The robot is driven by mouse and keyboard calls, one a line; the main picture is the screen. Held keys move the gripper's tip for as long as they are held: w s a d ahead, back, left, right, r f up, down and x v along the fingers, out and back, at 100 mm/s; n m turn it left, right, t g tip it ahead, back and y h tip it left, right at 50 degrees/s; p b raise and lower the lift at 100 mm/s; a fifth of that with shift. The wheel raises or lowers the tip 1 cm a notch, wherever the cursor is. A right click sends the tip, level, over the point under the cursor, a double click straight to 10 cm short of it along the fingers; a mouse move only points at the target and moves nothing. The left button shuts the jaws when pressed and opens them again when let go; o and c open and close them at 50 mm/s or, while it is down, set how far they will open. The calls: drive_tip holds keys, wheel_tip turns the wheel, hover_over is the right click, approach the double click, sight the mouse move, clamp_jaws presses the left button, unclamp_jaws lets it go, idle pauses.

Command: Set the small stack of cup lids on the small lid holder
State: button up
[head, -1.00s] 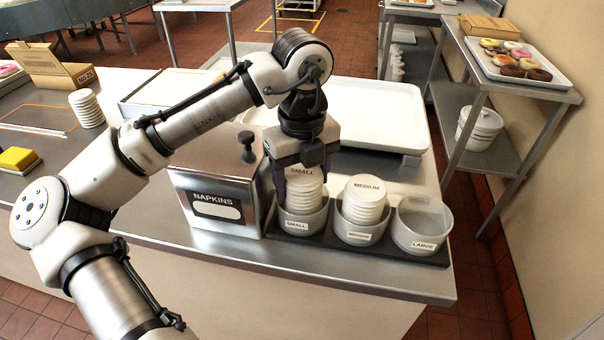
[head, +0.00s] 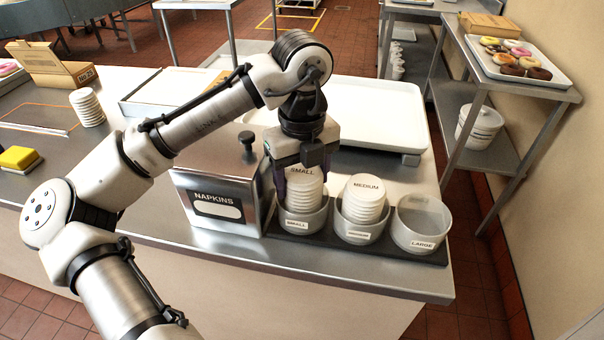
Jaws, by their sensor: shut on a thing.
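The small stack of white cup lids (head: 304,190), marked SMALL on top, stands upright in the small lid holder (head: 303,222), a round grey cup labelled SMALL. My gripper (head: 301,183) points down over this stack, with its fingers on either side, shut on the lids. The stack's lower end is inside the holder's rim, so I cannot tell whether it rests on the bottom. The far side of the stack is hidden by the gripper.
The medium holder (head: 361,230) with its lid stack (head: 366,194) stands close on the right, then the empty large holder (head: 421,226). The napkin box (head: 218,205) is close on the left. A white tray (head: 385,105) lies behind. Another white lid stack (head: 87,107) stands far left.

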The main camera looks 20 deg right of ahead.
drive_tip(key=shift+f+b, duration=0.3)
drive_tip(key=shift+f, duration=0.35)
drive_tip(key=o, duration=0.7)
wheel_tip(320, 180, up, 11)
drive_tip(key=p, duration=1)
drive_tip(key=shift+r, duration=0.1)
